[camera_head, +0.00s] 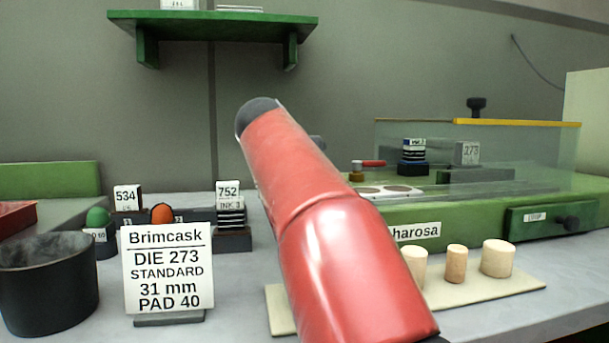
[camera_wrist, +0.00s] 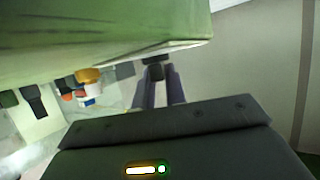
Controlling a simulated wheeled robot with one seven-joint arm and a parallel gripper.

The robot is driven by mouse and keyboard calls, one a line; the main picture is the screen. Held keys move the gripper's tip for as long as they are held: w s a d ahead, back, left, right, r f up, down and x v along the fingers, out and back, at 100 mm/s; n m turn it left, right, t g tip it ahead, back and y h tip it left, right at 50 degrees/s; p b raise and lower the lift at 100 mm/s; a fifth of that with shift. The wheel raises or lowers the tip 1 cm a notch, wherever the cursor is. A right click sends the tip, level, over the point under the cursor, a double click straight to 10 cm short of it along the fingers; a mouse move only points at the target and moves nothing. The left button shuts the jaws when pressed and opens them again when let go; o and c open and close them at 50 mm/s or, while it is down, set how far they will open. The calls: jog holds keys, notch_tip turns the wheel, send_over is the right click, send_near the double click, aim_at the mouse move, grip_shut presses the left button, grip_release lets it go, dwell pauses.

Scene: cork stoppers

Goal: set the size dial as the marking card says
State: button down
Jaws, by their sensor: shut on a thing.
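The marking card (camera_head: 167,268) stands upright on the bench at left in the head view. It reads Brimcask, DIE 273, STANDARD, 31 mm, PAD 40. In the wrist view my gripper (camera_wrist: 158,74) is shut on a small dark knob (camera_wrist: 156,59) at the edge of a green body (camera_wrist: 120,35). I cannot tell whether this knob is the size dial, and no scale or pointer is legible. In the head view my red arm hides the gripper and the left part of the green machine (camera_head: 470,235).
A dark bin (camera_head: 48,283) stands at front left. Racks labelled 534 (camera_head: 127,198) and 752 (camera_head: 229,195) stand behind the card. Three corks (camera_head: 456,264) stand on a pale board (camera_head: 520,286). A clear guard (camera_head: 540,150) and a knobbed drawer (camera_head: 551,217) are on the machine.

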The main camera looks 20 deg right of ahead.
jog(key=shift+n+t+y, duration=0.4)
jog(key=shift+n+y, duration=0.1)
jog(key=c, duration=1.4)
grip_release()
jog(key=shift+c, duration=0.2)
jog(key=shift+s+y, duration=0.1)
jog(key=shift+y, duration=0.2)
jog(key=b+v, duration=0.1)
jog(key=v, duration=0.6)
jog(key=shift+s+a+r+b, duration=0.1)
jog(key=shift+s+a+b, duration=0.1)
jog(key=shift+s+b, duration=0.1)
